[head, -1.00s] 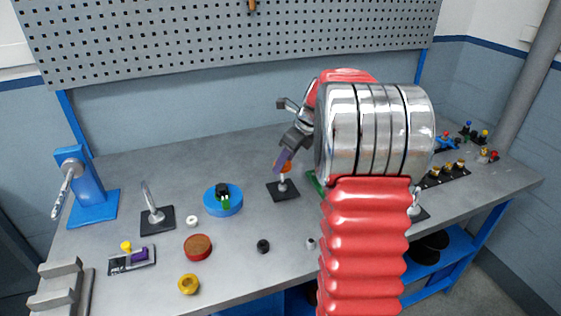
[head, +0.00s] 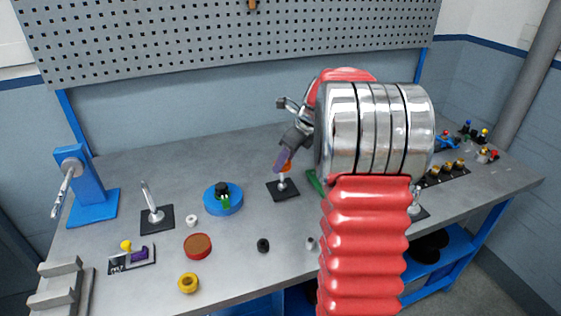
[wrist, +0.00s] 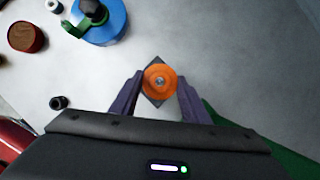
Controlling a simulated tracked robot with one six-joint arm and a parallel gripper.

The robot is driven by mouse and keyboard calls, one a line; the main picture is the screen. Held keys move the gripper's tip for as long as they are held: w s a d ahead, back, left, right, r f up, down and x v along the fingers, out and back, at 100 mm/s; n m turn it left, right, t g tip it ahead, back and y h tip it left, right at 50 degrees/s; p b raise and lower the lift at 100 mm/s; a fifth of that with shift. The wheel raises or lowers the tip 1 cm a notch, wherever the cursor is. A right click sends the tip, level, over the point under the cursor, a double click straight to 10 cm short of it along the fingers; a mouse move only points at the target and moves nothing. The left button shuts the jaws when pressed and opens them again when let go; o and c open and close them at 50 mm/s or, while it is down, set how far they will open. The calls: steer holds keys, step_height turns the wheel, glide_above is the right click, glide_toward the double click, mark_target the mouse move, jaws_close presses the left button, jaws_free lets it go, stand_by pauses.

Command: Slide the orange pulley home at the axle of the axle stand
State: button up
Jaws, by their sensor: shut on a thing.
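The orange pulley (wrist: 149,87) sits between the two purple fingers of my gripper (wrist: 160,80) in the wrist view. My gripper is shut on it. A round grey axle tip (wrist: 160,82) shows at the pulley's centre, with the dark base of the axle stand (wrist: 157,103) behind it. In the head view, my gripper (head: 284,161) reaches down over this stand (head: 283,191), and the orange pulley (head: 286,168) is partly hidden by a finger. It is around or right at the top of the upright post, above the base. How far down the axle it sits is unclear.
A blue disc (head: 222,200) with a green and black piece stands left of the stand. Another stand with a post (head: 155,215) and a blue bracket (head: 90,195) are further left. A red disc (head: 198,246) and a yellow ring (head: 188,283) lie in front. Bench directly before the stand is clear.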

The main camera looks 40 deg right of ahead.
mark_target(284, 186)
steer(key=shift+f, duration=3.55)
stand_by(0.9)
steer(key=o, duration=1.3)
steer(key=shift+r, duration=0.1)
step_height(284, 186, up, 10)
steer(key=shift+f, duration=0.15)
stand_by(0.5)
